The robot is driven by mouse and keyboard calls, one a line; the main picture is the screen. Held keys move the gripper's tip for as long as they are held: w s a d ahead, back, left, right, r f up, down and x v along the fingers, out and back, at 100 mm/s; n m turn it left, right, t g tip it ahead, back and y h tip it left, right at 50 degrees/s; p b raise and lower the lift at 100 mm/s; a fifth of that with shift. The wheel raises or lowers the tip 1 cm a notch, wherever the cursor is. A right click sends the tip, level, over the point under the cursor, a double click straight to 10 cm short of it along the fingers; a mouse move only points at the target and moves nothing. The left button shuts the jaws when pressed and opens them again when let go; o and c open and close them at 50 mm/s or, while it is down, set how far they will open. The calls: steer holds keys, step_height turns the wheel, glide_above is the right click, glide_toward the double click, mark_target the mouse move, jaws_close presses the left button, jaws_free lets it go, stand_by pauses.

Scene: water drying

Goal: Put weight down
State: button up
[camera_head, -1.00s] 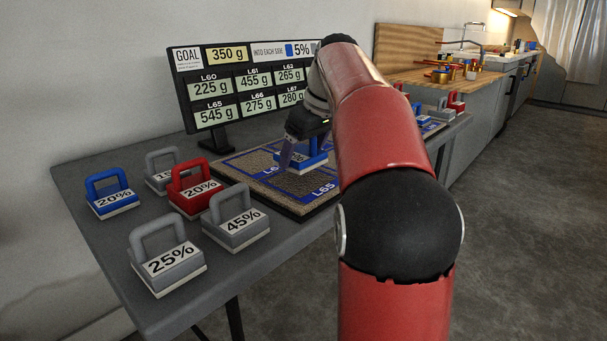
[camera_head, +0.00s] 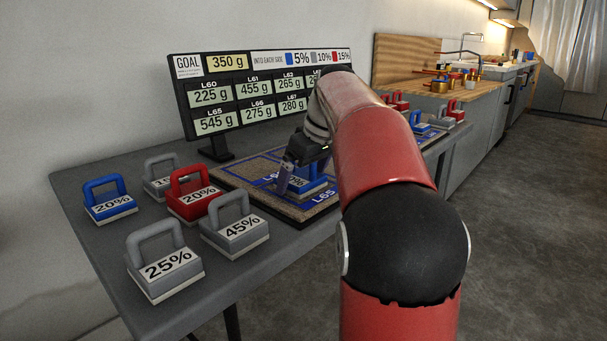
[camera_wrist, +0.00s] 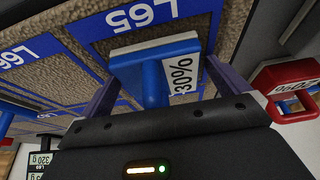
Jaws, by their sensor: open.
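The blue weight (camera_head: 318,187) stands on the patterned mat (camera_head: 238,176) by the L65 label. In the wrist view the weight (camera_wrist: 155,62) shows a white 30% label, and its base lies within the blue-bordered L65 square (camera_wrist: 85,20). My gripper (camera_head: 292,178) is low over the mat at the weight. In the wrist view my gripper's fingers (camera_wrist: 165,85) are apart, one on each side of the blue handle. The arm hides part of the mat and of the weight in the head view.
Left of the mat stand a blue 20% weight (camera_head: 108,200), a red 20% weight (camera_head: 192,195), and grey 25% (camera_head: 163,262) and 45% (camera_head: 236,225) weights. A display (camera_head: 250,90) stands behind. More weights (camera_head: 420,122) stand at the far table end.

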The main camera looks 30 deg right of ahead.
steer(key=shift+r, duration=0.1)
steer(key=p+v, duration=0.3)
steer(key=v, duration=0.9)
